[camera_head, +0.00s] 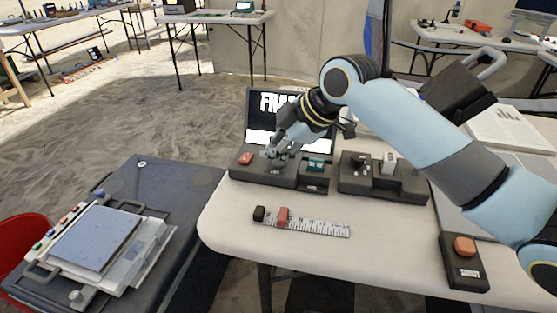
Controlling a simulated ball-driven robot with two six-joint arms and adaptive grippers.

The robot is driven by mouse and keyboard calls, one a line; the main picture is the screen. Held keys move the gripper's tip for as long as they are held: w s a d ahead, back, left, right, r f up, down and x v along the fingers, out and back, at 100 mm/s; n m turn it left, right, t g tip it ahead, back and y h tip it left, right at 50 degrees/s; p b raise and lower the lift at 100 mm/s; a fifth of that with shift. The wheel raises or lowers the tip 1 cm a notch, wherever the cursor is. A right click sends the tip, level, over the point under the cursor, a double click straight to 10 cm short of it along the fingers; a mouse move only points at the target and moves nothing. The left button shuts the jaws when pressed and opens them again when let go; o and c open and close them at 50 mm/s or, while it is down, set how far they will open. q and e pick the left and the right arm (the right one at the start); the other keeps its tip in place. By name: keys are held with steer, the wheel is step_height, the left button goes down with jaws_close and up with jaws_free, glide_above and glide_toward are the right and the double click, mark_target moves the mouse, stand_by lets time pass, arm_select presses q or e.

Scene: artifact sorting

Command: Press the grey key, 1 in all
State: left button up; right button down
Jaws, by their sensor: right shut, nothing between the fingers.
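A black key box (270,178) stands near the back of the white table. It bears a red key (246,158) at its left and a teal key (316,163) at its right. My right gripper (270,155) is shut and empty, pointing down over the box between these two keys. It covers that part of the box, so a grey key there cannot be made out, nor whether the fingertips touch anything. A second black box (405,190) beside it bears a dark round knob (360,159) and a light grey upright piece (388,163). My left gripper is not in view.
A screen (256,112) stands behind the boxes. A scale ruler (320,227) with a black and a red block lies in front. A black box with an orange button (464,246) sits at the right front. A dark case (150,185) stands left of the table.

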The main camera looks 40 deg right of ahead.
mark_target(275, 163)
steer(key=shift+f, duration=0.55)
stand_by(0.6)
steer(key=shift+r, duration=0.1)
steer(key=shift+r+p, duration=0.85)
steer(key=shift+p, duration=0.05)
step_height(275, 163, up, 5)
steer(key=p, duration=0.5)
steer(key=shift+r, duration=0.1)
stand_by(0.8)
